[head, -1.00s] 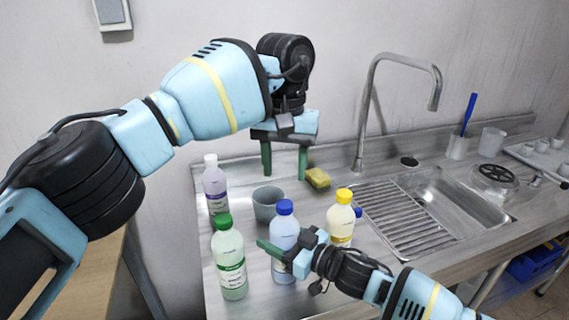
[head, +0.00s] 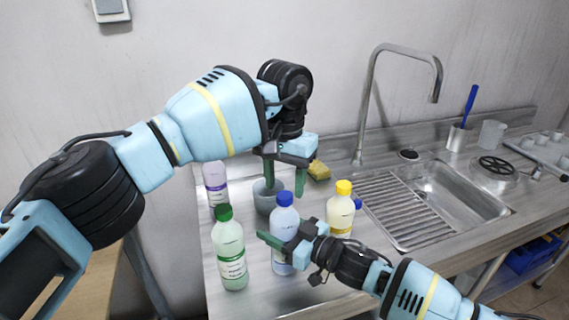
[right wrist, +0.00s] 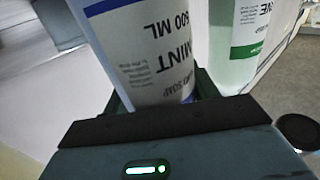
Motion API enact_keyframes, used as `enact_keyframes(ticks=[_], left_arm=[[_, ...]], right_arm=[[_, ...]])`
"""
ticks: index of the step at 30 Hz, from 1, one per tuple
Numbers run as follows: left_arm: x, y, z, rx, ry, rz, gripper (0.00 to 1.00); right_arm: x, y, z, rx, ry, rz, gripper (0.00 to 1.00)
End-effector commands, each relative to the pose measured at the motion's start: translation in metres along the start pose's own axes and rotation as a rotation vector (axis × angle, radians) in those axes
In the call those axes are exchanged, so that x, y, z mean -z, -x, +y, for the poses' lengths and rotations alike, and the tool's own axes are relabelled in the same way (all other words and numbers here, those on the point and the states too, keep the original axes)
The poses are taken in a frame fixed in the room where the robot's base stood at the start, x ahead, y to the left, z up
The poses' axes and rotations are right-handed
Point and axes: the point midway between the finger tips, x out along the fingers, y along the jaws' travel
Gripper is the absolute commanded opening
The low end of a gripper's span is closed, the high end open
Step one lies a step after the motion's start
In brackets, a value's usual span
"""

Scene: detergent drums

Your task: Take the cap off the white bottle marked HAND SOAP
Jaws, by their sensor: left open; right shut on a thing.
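The white bottle with "SOAP" and "MINT" on its label (right wrist: 150,50) fills the middle of the right wrist view, upside down in that picture. In the head view this pale bottle (head: 285,222) stands upright with its blue cap (head: 285,199) on. My right gripper (head: 280,245) is shut around the bottle's body, hiding part of the label. My left gripper (head: 284,183) is open and points down, just above and behind the blue cap. It appears empty and apart from the cap.
A green-capped bottle (head: 230,250) stands close on the left, a yellow-capped bottle (head: 340,212) on the right. A purple bottle (head: 215,185) and grey cup (head: 265,203) stand behind. A yellow sponge (head: 320,170), drain rack (head: 405,208) and sink (head: 455,195) lie beyond.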

Motion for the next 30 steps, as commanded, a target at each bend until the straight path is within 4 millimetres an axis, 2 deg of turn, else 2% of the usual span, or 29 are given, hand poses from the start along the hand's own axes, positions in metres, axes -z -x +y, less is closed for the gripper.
enact_keyframes(ticks=[6, 17, 27, 30], left_arm=[[0.000, -0.020, -0.001, 0.001, 0.001, 0.000, 0.49], [0.000, -0.024, -0.001, 0.001, 0.002, 0.001, 0.49], [0.000, -0.024, -0.001, 0.001, 0.002, 0.001, 0.04], [0.000, -0.024, 0.000, 0.001, 0.005, 0.001, 0.02]], right_arm=[[-0.001, 0.000, 0.000, 0.000, 0.000, -0.001, 0.00], [-0.001, 0.000, 0.000, 0.000, 0.000, -0.001, 0.00], [-0.001, 0.000, 0.000, 0.000, 0.000, -0.001, 0.00], [-0.001, 0.000, 0.000, 0.000, 0.000, -0.001, 0.00]])
